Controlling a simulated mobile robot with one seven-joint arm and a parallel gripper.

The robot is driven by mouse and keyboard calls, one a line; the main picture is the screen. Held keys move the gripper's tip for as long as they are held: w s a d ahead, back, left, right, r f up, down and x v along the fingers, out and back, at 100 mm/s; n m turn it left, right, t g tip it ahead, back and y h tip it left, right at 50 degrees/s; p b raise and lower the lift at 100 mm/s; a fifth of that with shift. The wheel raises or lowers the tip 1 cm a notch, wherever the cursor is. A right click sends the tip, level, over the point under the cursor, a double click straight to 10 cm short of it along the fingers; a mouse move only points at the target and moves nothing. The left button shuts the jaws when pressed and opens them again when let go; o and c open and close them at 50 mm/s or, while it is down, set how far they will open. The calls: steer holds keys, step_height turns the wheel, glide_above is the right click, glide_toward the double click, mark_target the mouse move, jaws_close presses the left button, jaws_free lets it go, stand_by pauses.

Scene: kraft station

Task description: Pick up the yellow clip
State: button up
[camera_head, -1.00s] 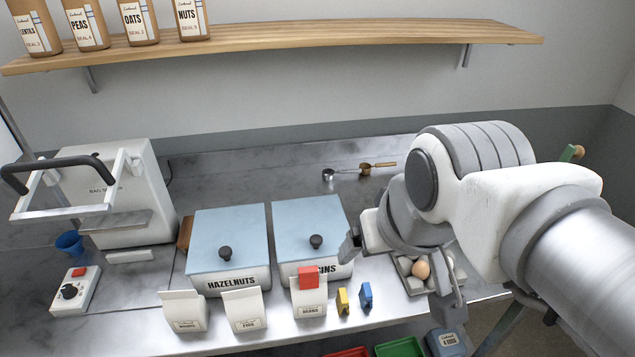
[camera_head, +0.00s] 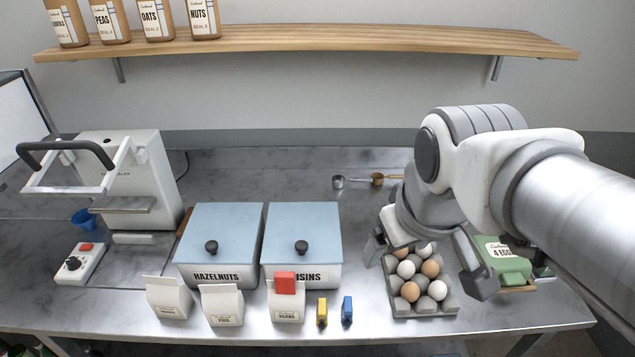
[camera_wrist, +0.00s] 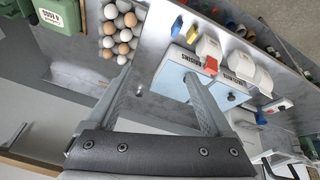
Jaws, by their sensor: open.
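The yellow clip (camera_head: 322,312) stands on the metal counter near its front edge, just left of a blue clip (camera_head: 347,310). The yellow clip also shows in the wrist view (camera_wrist: 193,33), beside the blue clip (camera_wrist: 177,25). My gripper (camera_head: 425,262) is open and empty above the egg tray, to the right of the clips and farther back.
An egg tray (camera_head: 452,304) sits under my gripper. A paper bag (camera_head: 285,313) with a red clip (camera_head: 286,283) stands left of the yellow clip. Behind are the hazelnuts bin (camera_head: 217,245) and raisins bin (camera_head: 301,240). A green egg carton (camera_head: 503,262) lies at right.

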steer(key=w+a+f+n+g, duration=0.2)
steer(key=w+a+f+n, duration=0.25)
steer(key=w+n, duration=0.2)
steer(key=n+g+b, duration=0.3)
steer(key=n, duration=0.5)
glide_above(322, 306)
steer(key=shift+m, duration=0.25)
steer(key=f, duration=1.9)
steer(key=shift+w+f, duration=0.25)
steer(key=shift+f, duration=0.05)
steer(key=shift+s+f, duration=0.15)
steer(key=shift+f, duration=1.2)
steer(key=shift+s+f, duration=0.1)
steer(key=shift+f, duration=1.25)
jaws_close()
steer(key=shift+r, duration=0.1)
